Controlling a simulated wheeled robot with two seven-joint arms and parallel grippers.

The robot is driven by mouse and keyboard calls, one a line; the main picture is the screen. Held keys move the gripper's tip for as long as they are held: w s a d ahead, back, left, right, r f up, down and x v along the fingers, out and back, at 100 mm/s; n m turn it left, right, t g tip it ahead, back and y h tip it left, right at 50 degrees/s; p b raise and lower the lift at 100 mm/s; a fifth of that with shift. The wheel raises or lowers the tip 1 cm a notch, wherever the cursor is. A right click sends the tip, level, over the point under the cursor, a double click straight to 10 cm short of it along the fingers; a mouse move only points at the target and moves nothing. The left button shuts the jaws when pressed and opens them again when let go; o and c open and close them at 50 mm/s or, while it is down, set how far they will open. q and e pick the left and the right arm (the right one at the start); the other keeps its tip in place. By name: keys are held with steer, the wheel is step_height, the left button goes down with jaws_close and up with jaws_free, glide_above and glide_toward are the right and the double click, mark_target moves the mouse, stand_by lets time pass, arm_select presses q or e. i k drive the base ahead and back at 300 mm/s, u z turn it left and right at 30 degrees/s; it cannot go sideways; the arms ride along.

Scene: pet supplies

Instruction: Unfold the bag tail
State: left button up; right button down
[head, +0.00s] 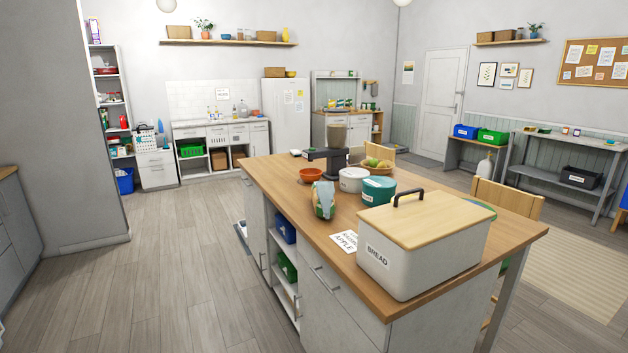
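A small bag (323,200) with a green, white and orange print stands near the left edge of the wooden-topped island (290,190). It looks like the only bag on the island. Its tail is too small to make out, so I cannot tell whether it is folded. Neither of my grippers is in view.
On the island, a bread box (424,246) stands at the near end. A white canister (352,180), a teal canister (378,190), an orange bowl (311,175), a dark appliance (330,158) and a paper card (347,242) surround the bag. Open floor (170,270) lies left of the island.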

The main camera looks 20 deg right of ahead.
mark_target(326, 190)
steer(key=u, duration=0.35)
steer(key=i, duration=1.45)
steer(key=z, duration=0.45)
steer(key=i, duration=0.9)
steer(key=z, duration=1.3)
steer(key=i, duration=0.5)
steer(key=z, duration=0.5)
